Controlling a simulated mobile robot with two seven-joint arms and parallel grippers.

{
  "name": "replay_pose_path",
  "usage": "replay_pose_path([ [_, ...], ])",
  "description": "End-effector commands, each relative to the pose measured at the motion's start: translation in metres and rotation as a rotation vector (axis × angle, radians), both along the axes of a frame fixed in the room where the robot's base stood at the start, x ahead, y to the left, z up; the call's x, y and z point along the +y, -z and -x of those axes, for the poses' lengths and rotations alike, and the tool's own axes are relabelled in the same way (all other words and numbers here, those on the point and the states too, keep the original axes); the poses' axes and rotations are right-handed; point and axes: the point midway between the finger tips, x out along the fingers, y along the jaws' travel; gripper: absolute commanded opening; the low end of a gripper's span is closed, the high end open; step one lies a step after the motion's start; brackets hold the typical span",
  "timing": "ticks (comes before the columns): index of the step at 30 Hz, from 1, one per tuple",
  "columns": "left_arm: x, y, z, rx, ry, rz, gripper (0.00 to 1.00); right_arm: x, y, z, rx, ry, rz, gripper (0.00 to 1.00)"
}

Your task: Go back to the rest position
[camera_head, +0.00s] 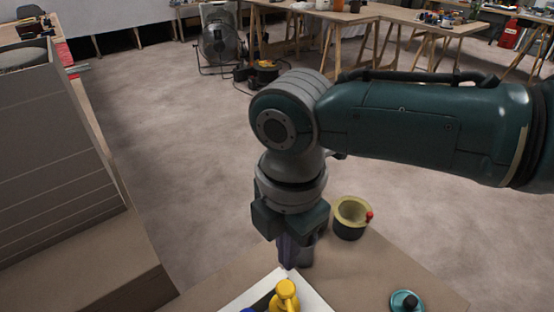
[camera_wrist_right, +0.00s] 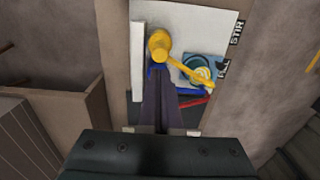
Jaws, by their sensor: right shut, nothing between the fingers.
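My right gripper (camera_head: 289,264) points straight down over the tan table (camera_head: 390,268) in the head view. Its dark fingers are together with nothing between them. In the wrist view the shut fingers (camera_wrist_right: 160,75) end close to a yellow item (camera_wrist_right: 160,45), which stands on a white board (camera_wrist_right: 205,20). I cannot tell whether they touch it. The yellow item also shows at the bottom of the head view (camera_head: 285,296). My left gripper is not in view.
A dark pot with a yellowish rim (camera_head: 350,218) and a red knob stands right of my gripper. A teal round item (camera_head: 406,301) lies at the table's front. A large grey panelled block (camera_head: 55,160) stands at the left.

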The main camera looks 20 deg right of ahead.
Motion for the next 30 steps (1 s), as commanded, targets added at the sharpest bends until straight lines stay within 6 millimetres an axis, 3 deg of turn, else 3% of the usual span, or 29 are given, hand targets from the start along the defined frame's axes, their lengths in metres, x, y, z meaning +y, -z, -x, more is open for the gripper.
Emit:
replay_pose_path([
  [11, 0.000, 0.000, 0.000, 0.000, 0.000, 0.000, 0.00, 0.003, 0.001, 0.003, 0.002, 0.004, -0.007, 0.00],
  [14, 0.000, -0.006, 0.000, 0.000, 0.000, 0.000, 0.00, 0.018, -0.002, 0.018, 0.010, 0.044, -0.050, 0.00],
  [17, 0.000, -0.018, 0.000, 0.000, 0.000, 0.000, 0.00, 0.045, -0.013, 0.046, 0.017, 0.158, -0.139, 0.00],
  [21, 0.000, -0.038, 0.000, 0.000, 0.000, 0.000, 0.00, 0.067, -0.046, 0.083, 0.015, 0.482, -0.279, 0.00],
  [25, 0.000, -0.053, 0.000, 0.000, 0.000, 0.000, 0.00, 0.050, -0.078, 0.104, -0.006, 0.850, -0.347, 0.00],
  [30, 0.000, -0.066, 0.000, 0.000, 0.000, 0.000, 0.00, 0.002, -0.108, 0.125, -0.062, 1.247, -0.351, 0.00],
])
